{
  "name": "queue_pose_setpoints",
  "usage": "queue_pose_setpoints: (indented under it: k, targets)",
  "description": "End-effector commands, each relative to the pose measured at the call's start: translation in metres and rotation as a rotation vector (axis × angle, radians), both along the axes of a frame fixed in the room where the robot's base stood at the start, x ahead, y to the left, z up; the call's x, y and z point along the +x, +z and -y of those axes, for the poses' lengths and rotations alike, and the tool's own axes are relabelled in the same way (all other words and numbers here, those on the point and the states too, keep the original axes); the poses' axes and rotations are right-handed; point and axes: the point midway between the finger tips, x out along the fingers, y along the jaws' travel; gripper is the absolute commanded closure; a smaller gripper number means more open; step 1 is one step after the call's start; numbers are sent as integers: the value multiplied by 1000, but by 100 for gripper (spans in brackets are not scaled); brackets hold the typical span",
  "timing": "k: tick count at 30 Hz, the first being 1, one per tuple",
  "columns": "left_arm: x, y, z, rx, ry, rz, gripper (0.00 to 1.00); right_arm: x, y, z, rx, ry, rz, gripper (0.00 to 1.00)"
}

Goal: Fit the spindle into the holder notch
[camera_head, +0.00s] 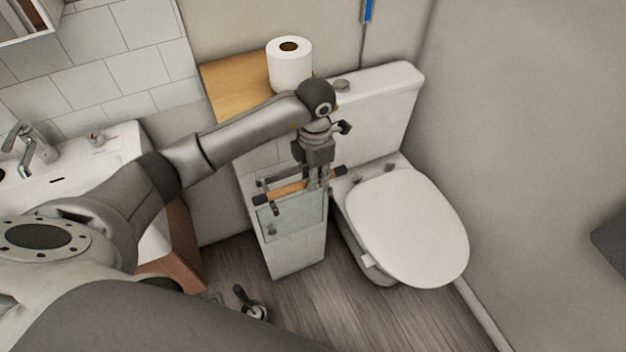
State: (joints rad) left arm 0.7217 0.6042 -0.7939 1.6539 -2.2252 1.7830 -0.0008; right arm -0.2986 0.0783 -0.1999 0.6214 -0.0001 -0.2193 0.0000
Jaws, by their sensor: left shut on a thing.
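The spindle (284,192) is a wooden-coloured rod with dark ends, seen in front of the low tiled half wall. My left gripper (317,184) points down and is shut on the spindle near its right end. The spindle lies roughly level, its right end slightly higher in the picture. Dark holder parts (265,182) show on the half wall beside the spindle's left part. I cannot tell whether the spindle touches the holder, and the notch is too small to make out. My right gripper is not in view.
A toilet paper roll (290,66) stands on a wooden ledge (236,88) behind my left arm. The toilet (408,225), lid closed, is close to the right of the half wall. A sink with a tap (36,144) is at the left. Some floor (330,300) is clear in front.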

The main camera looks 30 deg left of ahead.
Motion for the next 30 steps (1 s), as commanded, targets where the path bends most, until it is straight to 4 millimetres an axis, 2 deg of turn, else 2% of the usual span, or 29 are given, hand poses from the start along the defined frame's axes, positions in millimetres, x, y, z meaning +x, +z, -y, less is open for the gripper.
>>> queue_pose_setpoints:
  k: [6,12,24,25,30]
  targets:
    - [7,-17,-10,0,2,-4,100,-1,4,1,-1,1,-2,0]
    - [6,-41,-8,-1,-1,-2,100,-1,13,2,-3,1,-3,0]
    - [7,-49,-9,0,-2,0,100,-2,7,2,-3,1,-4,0]
    - [7,-48,-9,0,-2,0,77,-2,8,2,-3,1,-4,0]
    - [7,-47,-9,0,-1,0,58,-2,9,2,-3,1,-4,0]
